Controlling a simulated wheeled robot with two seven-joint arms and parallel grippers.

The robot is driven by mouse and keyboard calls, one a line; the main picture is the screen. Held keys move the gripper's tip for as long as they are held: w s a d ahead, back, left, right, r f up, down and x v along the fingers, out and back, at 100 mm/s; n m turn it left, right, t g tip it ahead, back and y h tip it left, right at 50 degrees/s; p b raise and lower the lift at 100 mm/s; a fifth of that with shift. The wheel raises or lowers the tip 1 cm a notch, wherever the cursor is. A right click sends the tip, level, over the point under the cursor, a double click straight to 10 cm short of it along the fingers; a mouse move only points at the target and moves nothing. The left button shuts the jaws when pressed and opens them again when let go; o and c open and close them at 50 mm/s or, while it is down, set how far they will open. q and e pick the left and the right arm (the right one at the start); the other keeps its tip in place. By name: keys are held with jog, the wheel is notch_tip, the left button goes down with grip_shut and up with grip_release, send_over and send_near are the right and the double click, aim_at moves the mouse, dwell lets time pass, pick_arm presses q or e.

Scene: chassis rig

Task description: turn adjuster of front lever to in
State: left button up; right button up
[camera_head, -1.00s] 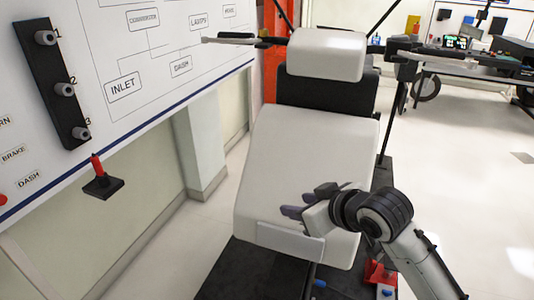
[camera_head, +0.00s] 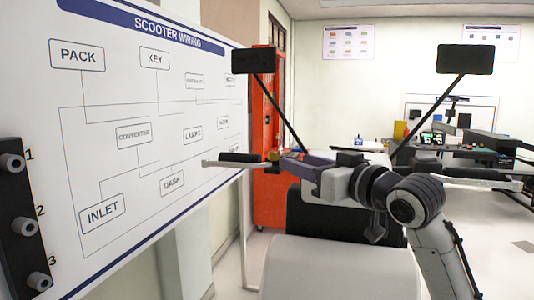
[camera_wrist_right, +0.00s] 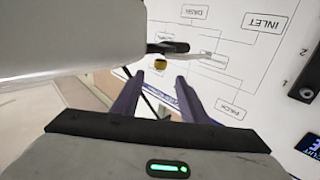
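The front lever (camera_head: 222,164) is a pale bar beside the black grip (camera_head: 240,157) at the left end of the handlebar. A small yellow knob (camera_head: 273,156), which looks like its adjuster, sits at the grip's inner end. In the right wrist view the yellow knob (camera_wrist_right: 157,63) shows just beyond the fingers, with the lever (camera_wrist_right: 212,58) to its right. My right gripper (camera_head: 287,158) has purple fingers pointing left at the knob. In the wrist view the gripper (camera_wrist_right: 153,82) is open, with nothing between its fingers. My left gripper is out of view.
The wiring board (camera_head: 130,120) stands close on the left, behind the lever. A black mirror (camera_head: 253,60) rises on a thin stalk above the knob. The scooter's pale seat (camera_head: 340,270) lies below my right arm. A cluttered bench (camera_head: 465,150) is at the back right.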

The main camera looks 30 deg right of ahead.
aim_at(277, 155)
jog(key=w+p, duration=0.2)
jog(key=w, duration=0.5)
jog(key=shift+w+r, duration=0.15)
jog(key=shift+w, duration=0.65)
grip_shut()
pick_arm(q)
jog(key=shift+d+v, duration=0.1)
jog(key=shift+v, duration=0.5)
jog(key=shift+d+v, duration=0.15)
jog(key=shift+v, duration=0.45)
